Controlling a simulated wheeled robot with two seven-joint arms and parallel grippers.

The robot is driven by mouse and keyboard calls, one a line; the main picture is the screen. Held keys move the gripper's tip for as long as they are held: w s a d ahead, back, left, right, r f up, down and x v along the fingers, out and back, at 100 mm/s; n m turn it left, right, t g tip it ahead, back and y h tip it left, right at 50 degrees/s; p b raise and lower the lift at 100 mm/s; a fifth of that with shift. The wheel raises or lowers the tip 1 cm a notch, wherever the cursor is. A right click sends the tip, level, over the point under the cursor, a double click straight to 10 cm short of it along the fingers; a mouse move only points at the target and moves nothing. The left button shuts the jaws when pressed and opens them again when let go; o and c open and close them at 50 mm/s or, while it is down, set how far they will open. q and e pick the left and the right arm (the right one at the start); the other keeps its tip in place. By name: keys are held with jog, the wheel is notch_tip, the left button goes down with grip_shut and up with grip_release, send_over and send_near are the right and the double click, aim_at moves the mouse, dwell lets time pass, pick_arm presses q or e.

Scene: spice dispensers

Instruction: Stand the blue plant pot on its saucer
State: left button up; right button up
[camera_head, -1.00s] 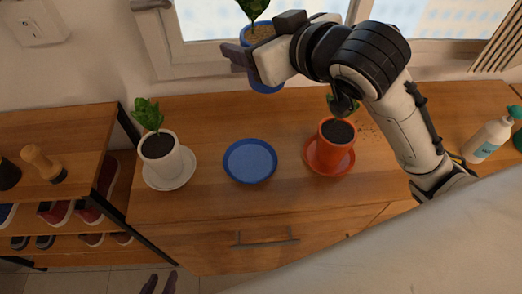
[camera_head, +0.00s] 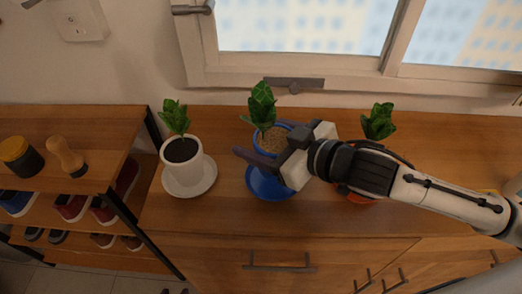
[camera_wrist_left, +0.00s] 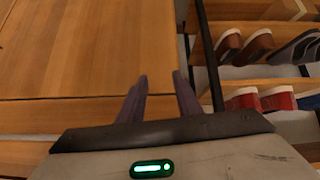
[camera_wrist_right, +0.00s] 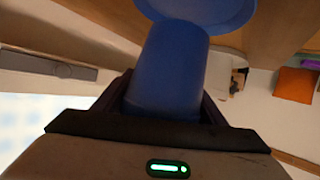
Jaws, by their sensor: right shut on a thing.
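The blue plant pot (camera_head: 272,141) holds brown soil and a green leafy plant. My right gripper (camera_head: 266,157) is shut around it from the right, and the pot looks upright. The blue saucer (camera_head: 268,187) is on the cabinet top, just below the pot in the head view. In the right wrist view the blue pot (camera_wrist_right: 170,75) sits between the fingers, and its base end overlaps the saucer (camera_wrist_right: 205,12). I cannot tell whether they touch. My left gripper (camera_wrist_left: 160,80) is open and empty, pointing towards the cabinet top.
A white pot (camera_head: 183,155) on a white saucer (camera_head: 188,188) stands left of the blue saucer. A potted plant (camera_head: 379,122) at the right is partly hidden by my right arm. The window (camera_head: 300,30) is behind. A shoe shelf (camera_head: 75,207) stands at the left.

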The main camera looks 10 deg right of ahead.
notch_tip(320, 180, down, 3)
jog(key=shift+r, duration=0.1)
jog(key=shift+f, duration=0.3)
jog(key=o, duration=1)
jog(key=shift+f+b, duration=0.2)
jog(key=shift+b, duration=0.1)
jog(key=o, duration=0.5)
jog(key=shift+c, duration=0.2)
jog(key=shift+r, duration=0.15)
